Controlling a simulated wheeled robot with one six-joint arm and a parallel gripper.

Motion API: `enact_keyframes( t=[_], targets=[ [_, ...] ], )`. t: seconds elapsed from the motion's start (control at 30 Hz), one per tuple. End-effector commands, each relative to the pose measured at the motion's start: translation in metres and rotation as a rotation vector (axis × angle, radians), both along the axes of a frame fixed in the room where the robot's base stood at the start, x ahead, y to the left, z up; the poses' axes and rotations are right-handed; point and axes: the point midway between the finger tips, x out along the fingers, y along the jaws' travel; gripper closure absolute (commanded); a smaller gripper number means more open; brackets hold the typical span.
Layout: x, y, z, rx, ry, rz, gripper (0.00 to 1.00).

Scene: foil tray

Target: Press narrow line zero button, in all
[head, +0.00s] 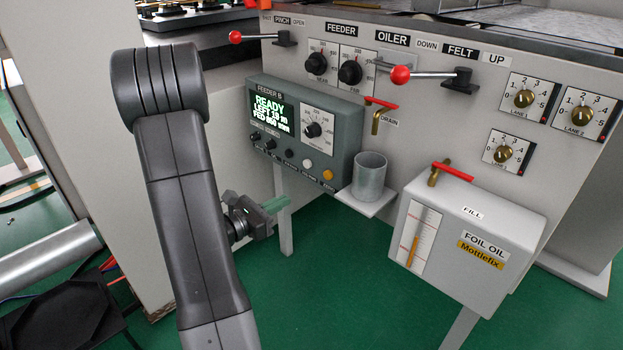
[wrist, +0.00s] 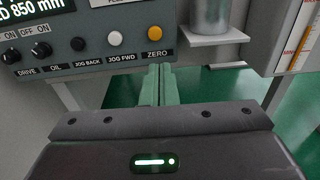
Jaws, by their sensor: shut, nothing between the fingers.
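The zero button is a round orange-yellow button (head: 327,174) at the lower right of the grey-green FEEDER B control box (head: 347,137). In the wrist view the button (wrist: 155,33) sits above a ZERO label. My gripper (head: 284,203) is shut and empty, below and in front of the box's lower edge. In the wrist view my gripper's green fingers (wrist: 159,68) are together, with their tips just below the ZERO label and apart from the button. The box's display (head: 271,109) reads READY, LEFT 19 m and FED 850 mm.
A white jog-forward button (wrist: 115,38), a dark jog-back button (wrist: 78,43) and black knobs lie left of zero. A metal cup (head: 369,176) on a small shelf stands close right of the box. The foil oil tank (head: 465,240) is further right. Green floor lies below.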

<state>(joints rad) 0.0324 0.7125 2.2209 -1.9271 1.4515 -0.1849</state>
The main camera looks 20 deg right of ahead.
Motion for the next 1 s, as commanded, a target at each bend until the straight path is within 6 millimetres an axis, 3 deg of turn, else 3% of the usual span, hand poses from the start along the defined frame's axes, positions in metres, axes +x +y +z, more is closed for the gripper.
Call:
enact_keyframes(
  t=[0.57, 1.0],
  targets=[
    [0.006, -0.003, -0.001, -0.016, 0.004, 0.019, 1.0],
    [0.027, -0.06, -0.004, -0.015, 0.001, 0.015, 1.0]
  ],
)
